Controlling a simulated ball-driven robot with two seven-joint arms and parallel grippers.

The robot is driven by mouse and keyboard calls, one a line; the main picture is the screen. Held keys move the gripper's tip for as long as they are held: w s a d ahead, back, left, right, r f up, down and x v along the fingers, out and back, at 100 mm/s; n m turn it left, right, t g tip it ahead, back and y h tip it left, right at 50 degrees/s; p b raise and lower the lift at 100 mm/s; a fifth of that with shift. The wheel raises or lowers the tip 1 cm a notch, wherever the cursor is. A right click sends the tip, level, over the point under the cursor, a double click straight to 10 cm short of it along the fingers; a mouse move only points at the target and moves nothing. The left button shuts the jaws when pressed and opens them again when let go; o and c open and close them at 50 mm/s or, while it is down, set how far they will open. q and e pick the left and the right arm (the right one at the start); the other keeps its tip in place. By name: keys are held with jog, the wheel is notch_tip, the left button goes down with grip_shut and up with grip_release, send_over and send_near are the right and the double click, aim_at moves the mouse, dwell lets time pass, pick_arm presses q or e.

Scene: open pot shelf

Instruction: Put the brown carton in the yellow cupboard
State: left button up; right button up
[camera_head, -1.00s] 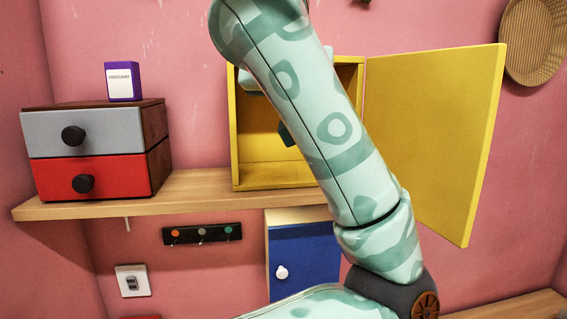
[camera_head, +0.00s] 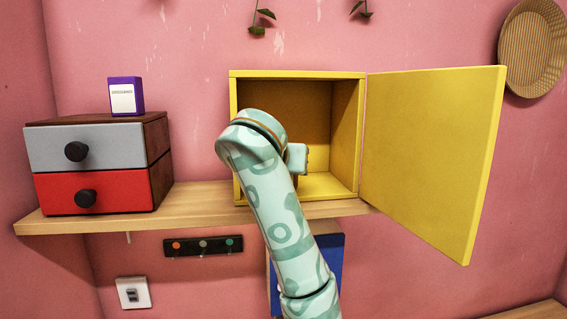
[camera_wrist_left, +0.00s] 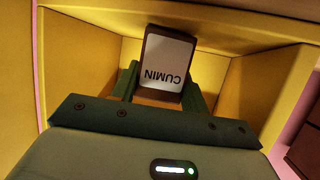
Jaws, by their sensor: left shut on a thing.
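The yellow cupboard (camera_head: 298,75) stands on the wall shelf with its door (camera_head: 430,160) swung wide open to the right. In the left wrist view, the brown carton (camera_wrist_left: 171,60) has a white label reading CUMIN, upside down in that view. My left gripper (camera_wrist_left: 161,90) is shut on the carton, a green finger on each side. Yellow cupboard walls (camera_wrist_left: 75,65) surround them in the left wrist view. In the head view my left arm reaches up to the cupboard opening and hides the carton and fingers. I cannot tell whether the carton touches the cupboard floor. My right gripper is not in view.
A purple box (camera_head: 126,96) stands on a drawer unit (camera_head: 90,147) with grey and red fronts, left on the wooden shelf (camera_head: 200,196). A hook rail (camera_head: 203,245) and a blue-fronted cabinet (camera_head: 333,262) are below. A woven basket (camera_head: 532,50) hangs at right.

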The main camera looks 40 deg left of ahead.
pick_arm(q)
jog(key=shift+d, duration=0.1)
jog(key=shift+f, duration=0.15)
jog(key=o, duration=1)
jog(key=shift+s+r, duration=0.1)
jog(key=shift+r, duration=0.25)
jog(key=p+v, duration=0.1)
jog(key=v, duration=1)
jog(key=shift+s+d, duration=0.2)
jog(key=shift+s, duration=0.15)
